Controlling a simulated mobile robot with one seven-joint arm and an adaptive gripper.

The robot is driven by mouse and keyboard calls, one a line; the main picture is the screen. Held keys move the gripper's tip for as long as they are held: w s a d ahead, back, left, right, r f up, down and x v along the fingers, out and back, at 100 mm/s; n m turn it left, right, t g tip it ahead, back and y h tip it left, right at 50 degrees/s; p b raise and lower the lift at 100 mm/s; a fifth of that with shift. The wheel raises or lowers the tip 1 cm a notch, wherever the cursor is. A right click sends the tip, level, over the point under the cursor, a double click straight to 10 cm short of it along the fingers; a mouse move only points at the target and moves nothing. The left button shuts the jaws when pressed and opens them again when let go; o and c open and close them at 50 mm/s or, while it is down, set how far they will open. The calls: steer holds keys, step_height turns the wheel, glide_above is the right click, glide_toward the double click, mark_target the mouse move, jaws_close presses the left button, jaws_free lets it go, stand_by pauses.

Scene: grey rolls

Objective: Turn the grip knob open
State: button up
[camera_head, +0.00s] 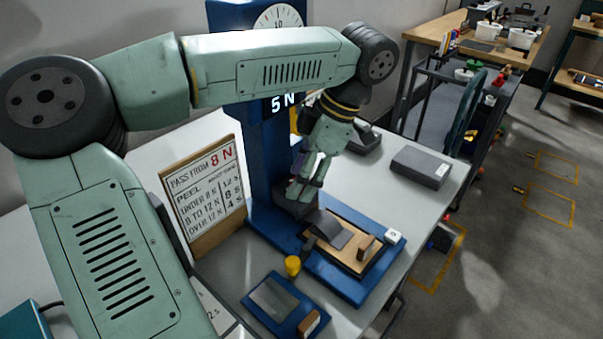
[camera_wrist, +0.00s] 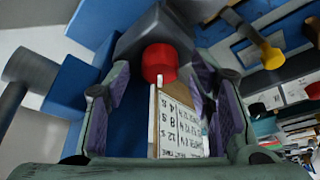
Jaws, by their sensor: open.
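The likely grip knob is a red round knob (camera_wrist: 160,62) on a dark grey block (camera_wrist: 150,32) in the wrist view. In the head view my gripper and arm hide the knob, and the grey block (camera_head: 290,205) shows below the gripper on the blue stand (camera_head: 262,165). My gripper (camera_head: 300,186) points down at this block. In the wrist view my gripper's two purple-padded fingers (camera_wrist: 160,80) are open, one on each side of the knob, with gaps visible. I cannot tell how far the knob lies between the pads in depth.
A sign board (camera_head: 207,193) stands left of the stand, whose display reads 5 N. A wooden block (camera_head: 345,250) on a blue base lies in front, with a yellow knob (camera_head: 292,265) beside it. A blue plate (camera_head: 283,304) lies nearer. A grey box (camera_head: 420,168) sits right.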

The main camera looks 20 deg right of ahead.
steer(key=v, duration=0.7)
steer(key=shift+r, duration=0.25)
steer(key=shift+s+d, duration=0.1)
